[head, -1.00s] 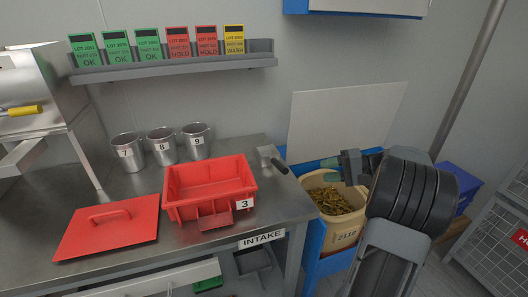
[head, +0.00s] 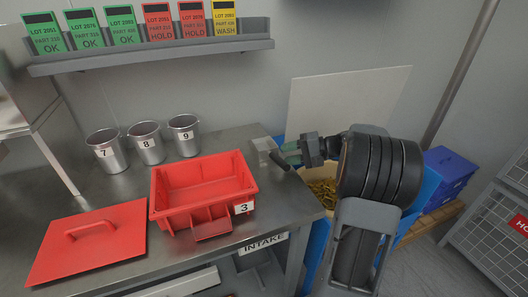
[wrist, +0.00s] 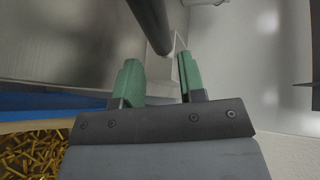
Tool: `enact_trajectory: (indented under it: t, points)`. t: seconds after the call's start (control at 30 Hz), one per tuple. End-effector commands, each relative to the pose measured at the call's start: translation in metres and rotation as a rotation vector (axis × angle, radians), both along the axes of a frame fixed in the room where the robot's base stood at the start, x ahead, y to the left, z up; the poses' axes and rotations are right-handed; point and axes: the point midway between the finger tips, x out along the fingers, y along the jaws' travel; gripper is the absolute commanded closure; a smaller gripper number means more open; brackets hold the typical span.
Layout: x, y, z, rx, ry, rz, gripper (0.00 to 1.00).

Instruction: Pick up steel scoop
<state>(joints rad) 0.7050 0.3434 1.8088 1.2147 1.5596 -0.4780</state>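The steel scoop (head: 262,145) lies at the right back corner of the steel table, its dark handle (head: 279,160) pointing toward the table's right edge. My gripper (head: 288,151) is right beside the handle in the head view. In the wrist view, my gripper (wrist: 160,60) has its two green-padded fingers spread with a clear gap. The dark handle (wrist: 150,22) shows just past the fingertips, and part of the steel scoop (wrist: 176,50) appears beyond the gap. I cannot tell whether a finger touches the handle.
A red bin marked 3 (head: 165,212) and a red lid (head: 90,243) lie to the left. Several steel cups (head: 147,147) stand behind. A tub of brass-coloured parts (head: 320,192) sits right of the table, below my arm. A card shelf (head: 150,57) hangs above.

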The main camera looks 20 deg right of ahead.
Motion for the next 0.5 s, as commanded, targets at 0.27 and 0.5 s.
enact_trajectory:
  t: [0.27, 0.5]
  points:
    - [0.01, 0.023, -0.006, 0.0, -0.001, 0.003, 0.63]
    - [0.022, 0.044, -0.012, 0.0, 0.0, 0.001, 0.63]
